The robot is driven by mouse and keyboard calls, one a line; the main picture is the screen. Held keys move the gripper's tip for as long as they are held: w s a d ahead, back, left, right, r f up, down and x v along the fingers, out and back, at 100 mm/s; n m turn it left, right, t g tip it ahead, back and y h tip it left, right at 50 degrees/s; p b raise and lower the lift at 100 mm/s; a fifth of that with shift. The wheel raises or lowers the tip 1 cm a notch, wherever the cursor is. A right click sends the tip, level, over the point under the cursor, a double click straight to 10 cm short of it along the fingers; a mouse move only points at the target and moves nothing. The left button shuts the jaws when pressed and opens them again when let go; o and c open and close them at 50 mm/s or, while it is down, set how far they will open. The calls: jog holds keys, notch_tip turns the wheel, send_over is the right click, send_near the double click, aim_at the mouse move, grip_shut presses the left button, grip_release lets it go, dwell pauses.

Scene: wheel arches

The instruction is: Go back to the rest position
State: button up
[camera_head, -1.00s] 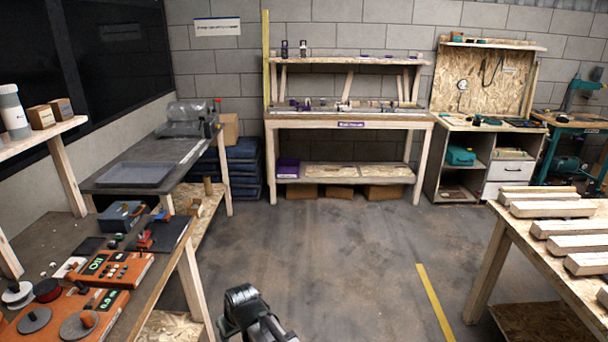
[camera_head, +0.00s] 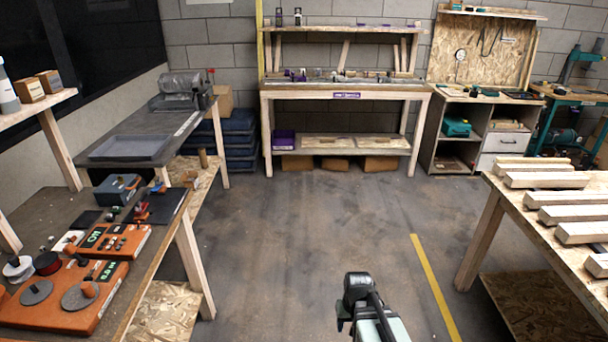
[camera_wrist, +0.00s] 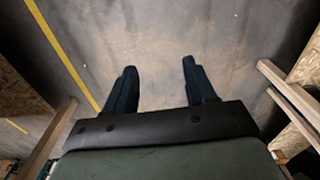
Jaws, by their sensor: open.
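My gripper shows in the wrist view (camera_wrist: 158,78), with its two dark fingers spread apart and nothing between them. Only bare concrete floor (camera_wrist: 160,35) shows beyond the fingertips. In the head view, part of my dark and pale green arm (camera_head: 372,305) rises at the bottom, right of the middle, over the open floor. The fingers cannot be made out in that view.
A workbench (camera_head: 150,285) with orange devices (camera_head: 65,295) stands at the left. A wooden table (camera_head: 520,215) with several pale beams stands at the right. A shelved bench (camera_head: 345,93) is at the back wall. The floor between, with its yellow line (camera_head: 436,290), is clear.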

jog(key=s+d+f+g, duration=0.1)
jog(key=s+f+g, duration=0.1)
jog(key=s+f, duration=0.5)
jog(key=s+d+f+g, duration=0.1)
jog(key=s+f, duration=0.6)
jog(key=s, duration=0.7)
jog(key=s+d+f+g, duration=0.1)
jog(key=s+f+g, duration=0.3)
jog(key=s+f, duration=0.3)
jog(key=s, duration=0.3)
jog(key=shift+s+f+m, duration=0.15)
jog(key=shift+f+m, duration=0.1)
jog(key=shift+m, duration=0.05)
